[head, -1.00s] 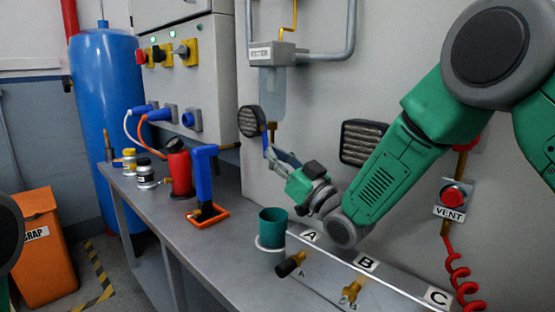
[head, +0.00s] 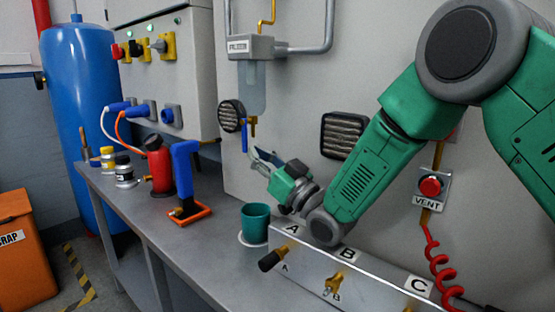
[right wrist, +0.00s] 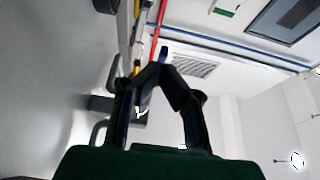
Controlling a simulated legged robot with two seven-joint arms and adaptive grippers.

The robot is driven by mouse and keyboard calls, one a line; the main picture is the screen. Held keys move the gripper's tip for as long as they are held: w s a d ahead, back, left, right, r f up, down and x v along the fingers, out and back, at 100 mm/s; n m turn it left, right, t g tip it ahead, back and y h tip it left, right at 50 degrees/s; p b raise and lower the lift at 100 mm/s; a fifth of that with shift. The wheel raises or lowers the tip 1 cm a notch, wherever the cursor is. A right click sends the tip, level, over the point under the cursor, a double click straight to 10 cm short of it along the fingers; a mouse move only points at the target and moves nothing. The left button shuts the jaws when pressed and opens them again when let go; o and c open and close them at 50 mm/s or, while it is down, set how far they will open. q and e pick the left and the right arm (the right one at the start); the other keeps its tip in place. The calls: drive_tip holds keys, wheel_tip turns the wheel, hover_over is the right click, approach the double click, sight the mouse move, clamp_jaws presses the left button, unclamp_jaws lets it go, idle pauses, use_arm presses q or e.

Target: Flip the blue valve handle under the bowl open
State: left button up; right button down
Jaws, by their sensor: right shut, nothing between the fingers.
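The clear bowl (head: 252,97) hangs under a grey labelled block on the wall. Below it is a brass valve (head: 253,128) with a narrow blue handle (head: 244,137) that points downward. My right gripper (head: 256,156) is shut and empty, with its fingertips just below and beside the lower end of the handle. I cannot tell whether they touch. In the right wrist view the fingers (right wrist: 160,72) meet at the tips, and a small blue piece shows just beyond them. My left gripper is not in view.
A teal cup (head: 256,224) stands on the bench below my right arm. A manifold (head: 340,275) labelled A, B, C lies to its right. A blue-handled tool (head: 184,175) and a red bottle (head: 158,166) stand left.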

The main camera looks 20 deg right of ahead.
drive_tip(key=s+d, duration=0.6)
drive_tip(key=s, duration=0.4)
drive_tip(key=shift+d, duration=0.4)
